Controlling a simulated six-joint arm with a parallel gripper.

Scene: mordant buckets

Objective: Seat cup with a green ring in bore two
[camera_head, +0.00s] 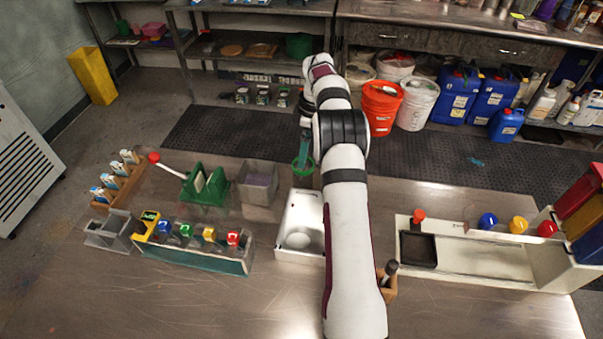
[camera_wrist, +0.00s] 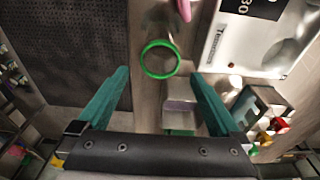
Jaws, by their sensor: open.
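A cup with a green ring (camera_head: 303,165) stands just left of my arm near the table's back edge. Its ring shows clearly in the wrist view (camera_wrist: 146,66), but its clear body is hard to make out. My gripper (camera_head: 305,146) is open and empty, above the cup. In the wrist view its two teal fingers (camera_wrist: 160,77) stand to either side of the ring, with the ring at and just past the tips; I see no contact. A long rack (camera_head: 205,257) with blue, green, yellow and red tags stands at the front left. Its bores are not clear, and I cannot tell which is two.
A white box with a round pan (camera_head: 283,255) stands close left of my arm. A grey bin (camera_head: 257,200) and a green holder (camera_head: 205,197) stand further left. A white tray station (camera_head: 480,281) with coloured knobs fills the right. The front of the table is mostly clear.

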